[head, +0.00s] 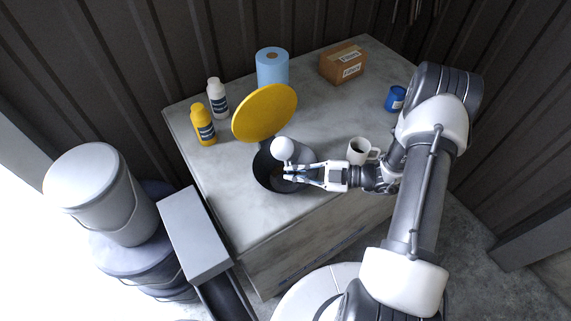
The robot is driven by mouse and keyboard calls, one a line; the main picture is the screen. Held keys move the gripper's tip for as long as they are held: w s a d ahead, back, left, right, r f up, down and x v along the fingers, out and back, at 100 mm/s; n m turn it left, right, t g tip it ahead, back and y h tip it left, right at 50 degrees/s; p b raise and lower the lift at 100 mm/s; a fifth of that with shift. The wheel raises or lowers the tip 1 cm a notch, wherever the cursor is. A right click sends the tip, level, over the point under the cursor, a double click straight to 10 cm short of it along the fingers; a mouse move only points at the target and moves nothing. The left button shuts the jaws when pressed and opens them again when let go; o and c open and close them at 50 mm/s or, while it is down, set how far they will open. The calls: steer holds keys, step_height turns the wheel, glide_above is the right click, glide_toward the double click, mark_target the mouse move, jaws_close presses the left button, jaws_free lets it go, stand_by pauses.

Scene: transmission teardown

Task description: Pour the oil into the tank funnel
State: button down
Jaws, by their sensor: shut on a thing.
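My gripper (291,173) is shut on a pale white object (284,149) with a rounded end, over the dark round container on the bench. The object looks tilted, with its rounded end up. I cannot tell for sure whether it is an oil bottle, and its lower end is hidden by the fingers. The dark container (264,181) has an open mouth, and a round yellow lid (265,113) stands raised behind it. I cannot make out a separate funnel or any stream of oil.
On the grey bench (225,215) stand a yellow bottle (203,129), a white bottle (217,101), a blue roll (272,70), a cardboard box (344,63), a blue can (395,99) and a white mug (358,153) close behind my gripper. White buckets (105,190) stand at left.

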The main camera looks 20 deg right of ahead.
steer(key=shift+s+a+f+n+h, duration=0.15)
steer(key=shift+n+h, duration=0.1)
steer(key=shift+n, duration=0.3)
steer(key=shift+f+n+h, duration=0.15)
steer(key=shift+n+h, duration=0.1)
steer(key=shift+n, duration=0.3)
steer(key=shift+r+n+t+h+b, duration=0.2)
steer(key=shift+n+t+h+b, duration=0.15)
steer(key=shift+n+b, duration=0.25)
steer(key=shift+s+f, duration=0.15)
steer(key=shift+f, duration=0.05)
steer(key=shift+a+r, duration=0.1)
steer(key=shift+r, duration=0.05)
steer(key=shift+n+b, duration=0.3)
